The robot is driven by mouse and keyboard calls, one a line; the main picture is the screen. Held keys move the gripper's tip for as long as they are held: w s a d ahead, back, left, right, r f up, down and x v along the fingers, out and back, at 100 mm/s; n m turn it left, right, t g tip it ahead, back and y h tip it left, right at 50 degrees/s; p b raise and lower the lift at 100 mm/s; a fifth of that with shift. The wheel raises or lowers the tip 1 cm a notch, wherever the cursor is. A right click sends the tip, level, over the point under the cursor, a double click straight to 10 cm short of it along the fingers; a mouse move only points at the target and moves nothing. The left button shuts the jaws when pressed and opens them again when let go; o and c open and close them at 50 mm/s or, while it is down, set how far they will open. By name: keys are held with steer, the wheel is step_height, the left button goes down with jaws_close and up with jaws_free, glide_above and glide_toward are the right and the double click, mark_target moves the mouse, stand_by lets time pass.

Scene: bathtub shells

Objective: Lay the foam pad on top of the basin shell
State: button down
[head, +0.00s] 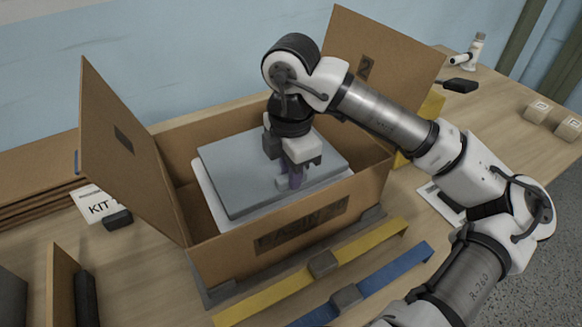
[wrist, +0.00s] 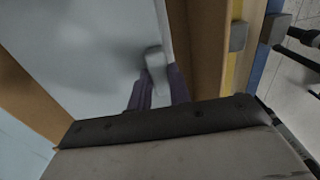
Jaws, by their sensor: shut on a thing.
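The foam pad (head: 235,175) is a flat grey slab inside the open cardboard box. It lies over the white basin shell (head: 207,200), whose edge shows along the pad's left and front sides. I cannot tell whether the pad rests fully on the shell or hangs just above it. My gripper (head: 294,180) points down at the pad's front right part, its purple fingers shut on the pad's small light tab. In the wrist view the pad (wrist: 90,45) fills the left and middle, with the tab between my gripper's fingers (wrist: 158,88). Most of the shell is hidden under the pad.
The cardboard box (head: 215,256) has raised flaps at left and back right. A yellow strap (head: 270,290) and a blue strap (head: 385,277) lie in front. A KIT card (head: 97,204) lies left. Small boxes (head: 538,111) stand far right.

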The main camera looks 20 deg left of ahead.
steer(key=shift+f+b, duration=0.75)
steer(key=shift+b, duration=0.2)
steer(key=shift+r, duration=0.1)
steer(key=c, duration=1.3)
jaws_free()
steer(key=shift+r+p, duration=0.65)
steer(key=shift+p, duration=0.3)
step_height(320, 180, up, 12)
steer(key=b, duration=0.2)
